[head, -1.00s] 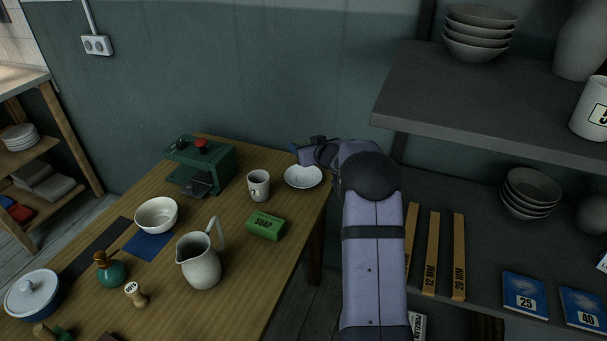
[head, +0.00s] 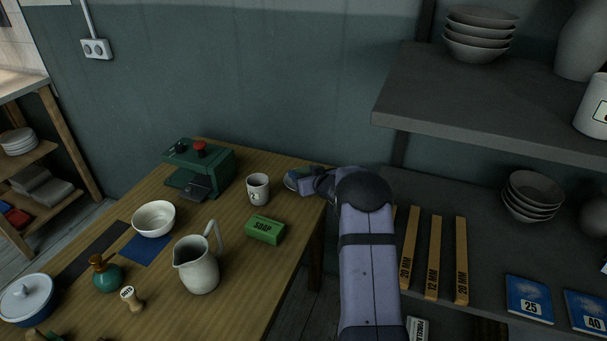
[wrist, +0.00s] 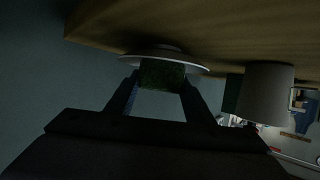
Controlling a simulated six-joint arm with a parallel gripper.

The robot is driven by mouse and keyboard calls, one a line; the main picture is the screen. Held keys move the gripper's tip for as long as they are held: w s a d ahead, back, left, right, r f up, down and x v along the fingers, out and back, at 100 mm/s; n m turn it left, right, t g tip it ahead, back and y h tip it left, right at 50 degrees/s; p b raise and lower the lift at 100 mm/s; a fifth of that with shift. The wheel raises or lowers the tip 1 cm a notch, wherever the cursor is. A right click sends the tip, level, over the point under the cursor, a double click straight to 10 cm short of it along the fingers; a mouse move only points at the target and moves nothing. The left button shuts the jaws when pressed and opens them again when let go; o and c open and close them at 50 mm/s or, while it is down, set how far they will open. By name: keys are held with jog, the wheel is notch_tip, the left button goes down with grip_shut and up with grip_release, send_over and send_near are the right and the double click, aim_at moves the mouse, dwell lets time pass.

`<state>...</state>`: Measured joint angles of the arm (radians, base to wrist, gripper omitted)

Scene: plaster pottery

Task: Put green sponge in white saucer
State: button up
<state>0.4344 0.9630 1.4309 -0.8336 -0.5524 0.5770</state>
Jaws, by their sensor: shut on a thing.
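My gripper (wrist: 160,79) is shut on the green sponge (wrist: 162,75), a dark green block between the two fingertips in the wrist view. The white saucer (wrist: 202,67) shows there right at the sponge, its rim reaching out on both sides. The sponge overlaps the saucer in this view; I cannot tell whether they touch. In the head view my gripper (head: 303,184) is low over the table's far right corner and hides most of the saucer and the sponge.
The wooden table (head: 190,235) carries a numbered cup (head: 258,190) left of my gripper, a green soap box (head: 265,230), a pitcher (head: 197,268) and a green machine (head: 205,165). A grey shelf (head: 470,95) stands at the right.

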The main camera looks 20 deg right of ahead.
jog(key=shift+f, duration=0.1)
jog(key=shift+f, duration=0.15)
jog(key=o, duration=1)
jog(key=shift+r, duration=0.25)
jog(key=v, duration=1.2)
jog(key=shift+a, duration=0.1)
